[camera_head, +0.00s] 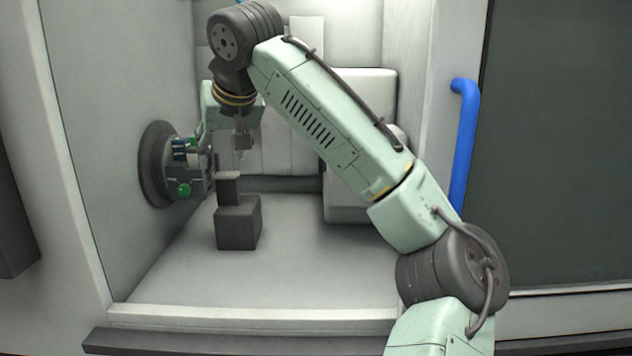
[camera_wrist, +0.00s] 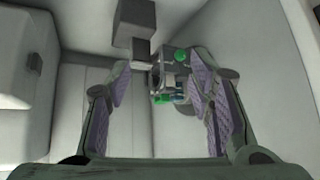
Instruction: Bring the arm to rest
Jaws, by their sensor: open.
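My mint-green arm reaches from the lower right into the open machine chamber, bent at a dark joint. My gripper (camera_head: 240,145) hangs below the dark wrist joint, above a dark grey stepped block (camera_head: 238,222) and apart from it. In the wrist view my gripper (camera_wrist: 157,75) is open, with a pale purple pad on each side and nothing held between them. The stepped block (camera_wrist: 135,22) shows beyond the fingers at the top of that view.
A round chuck (camera_head: 157,165) with green-marked parts sits on the left wall, close to the gripper; its green parts (camera_wrist: 181,57) show between the fingers. A blue handle (camera_head: 464,140) is on the dark door at right. The chamber floor (camera_head: 310,260) is clear right of the block.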

